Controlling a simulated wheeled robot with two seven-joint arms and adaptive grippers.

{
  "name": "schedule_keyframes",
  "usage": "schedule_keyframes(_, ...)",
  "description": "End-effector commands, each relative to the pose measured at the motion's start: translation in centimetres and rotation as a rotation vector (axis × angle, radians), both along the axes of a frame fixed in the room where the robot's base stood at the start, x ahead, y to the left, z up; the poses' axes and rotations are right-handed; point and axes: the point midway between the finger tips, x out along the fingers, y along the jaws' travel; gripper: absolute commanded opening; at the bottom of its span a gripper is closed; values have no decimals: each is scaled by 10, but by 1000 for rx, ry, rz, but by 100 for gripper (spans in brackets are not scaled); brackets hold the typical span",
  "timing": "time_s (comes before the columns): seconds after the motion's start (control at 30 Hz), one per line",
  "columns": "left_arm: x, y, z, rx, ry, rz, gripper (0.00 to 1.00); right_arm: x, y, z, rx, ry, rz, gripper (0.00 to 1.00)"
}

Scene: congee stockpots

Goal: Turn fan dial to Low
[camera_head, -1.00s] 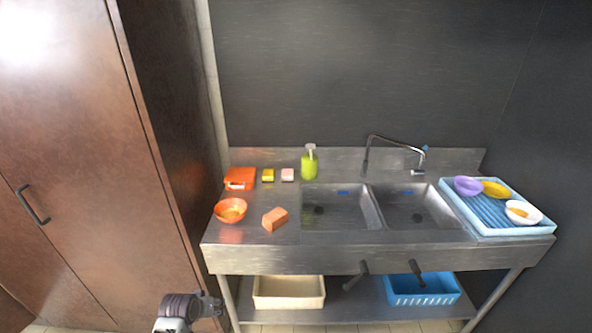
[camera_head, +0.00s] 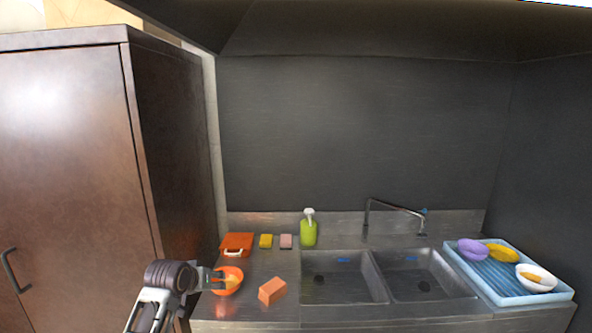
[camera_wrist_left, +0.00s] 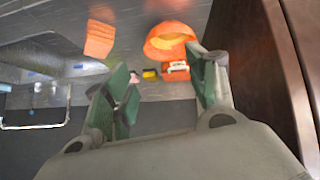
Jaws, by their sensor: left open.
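No fan dial can be made out in either view. My left gripper (camera_head: 214,279) comes in from the lower left in the head view, in front of the orange bowl (camera_head: 231,287) and overlapping its left side in the picture. In the left wrist view its two green-padded fingers (camera_wrist_left: 163,78) are spread apart with nothing held between them. My right gripper is not in view.
A dark overhang (camera_head: 400,35) spans the top. A brown cabinet (camera_head: 70,170) stands left.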

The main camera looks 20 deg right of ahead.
Motion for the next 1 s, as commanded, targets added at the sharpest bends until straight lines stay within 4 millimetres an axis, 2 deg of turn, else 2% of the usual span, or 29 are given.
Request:
schedule_keyframes(0.03, 5, -4, 19, -4, -18, -4, 57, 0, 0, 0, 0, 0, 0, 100)
schedule_keyframes(0.3, 21, -23, 106, -25, -92, -24, 57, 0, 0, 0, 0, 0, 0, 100)
schedule_keyframes(0.5, 25, -36, 171, -36, -146, -40, 57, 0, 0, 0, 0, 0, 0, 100)
schedule_keyframes(0.77, 20, -53, 254, -44, -215, -62, 57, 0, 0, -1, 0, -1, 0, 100)
schedule_keyframes(1.0, 6, -68, 329, -47, -280, -83, 57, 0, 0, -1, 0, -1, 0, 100)
